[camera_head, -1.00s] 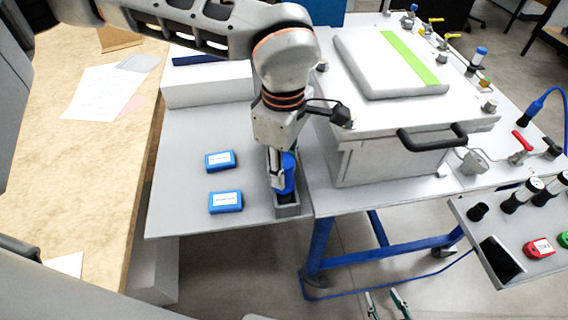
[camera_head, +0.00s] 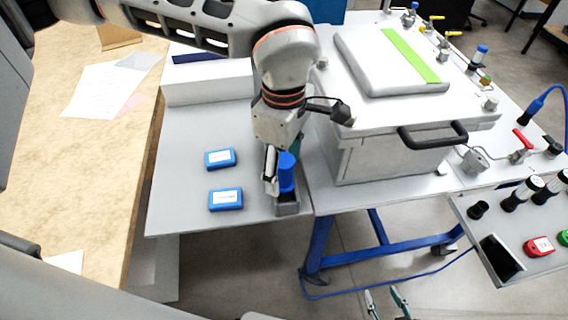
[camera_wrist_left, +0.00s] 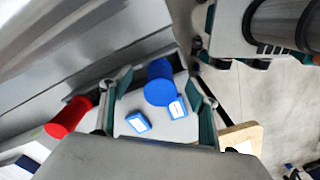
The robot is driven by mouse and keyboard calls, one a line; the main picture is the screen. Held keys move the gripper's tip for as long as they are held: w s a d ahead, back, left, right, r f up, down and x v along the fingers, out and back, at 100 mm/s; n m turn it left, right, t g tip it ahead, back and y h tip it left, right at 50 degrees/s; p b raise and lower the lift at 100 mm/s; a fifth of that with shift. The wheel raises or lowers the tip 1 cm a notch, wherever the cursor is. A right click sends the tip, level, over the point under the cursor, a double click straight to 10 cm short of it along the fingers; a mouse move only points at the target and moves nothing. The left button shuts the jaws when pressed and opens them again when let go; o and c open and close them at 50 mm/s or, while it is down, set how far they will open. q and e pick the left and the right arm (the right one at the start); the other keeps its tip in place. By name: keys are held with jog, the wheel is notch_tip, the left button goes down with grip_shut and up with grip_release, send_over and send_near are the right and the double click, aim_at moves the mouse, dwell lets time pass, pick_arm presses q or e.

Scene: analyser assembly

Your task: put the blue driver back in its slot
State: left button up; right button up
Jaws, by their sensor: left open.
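The blue driver (camera_head: 287,172) stands about upright in the narrow grey holder (camera_head: 289,210) at the table's right edge. Its lower end is hidden inside the holder. My left gripper (camera_head: 282,174) is over the holder with its fingers apart on either side of the driver. In the left wrist view the driver's round blue end (camera_wrist_left: 159,91) lies between the open fingers (camera_wrist_left: 160,98), with a gap to each. My right gripper (camera_head: 386,302) shows only its fingertips at the bottom of the head view, apart and empty, over the floor.
Two blue labelled boxes (camera_head: 221,158) (camera_head: 226,199) lie left of the holder. A white lidded analyser box (camera_head: 390,150) stands close on the right. A red cylinder (camera_wrist_left: 70,117) shows beside the left finger in the wrist view. The grey table (camera_head: 185,210) is clear around the boxes.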

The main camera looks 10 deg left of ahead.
pick_arm(q)
jog(key=shift+r, duration=0.1)
notch_tip(320, 180, up, 12)
jog(key=shift+f, duration=0.1)
dwell(0.6)
dwell(0.3)
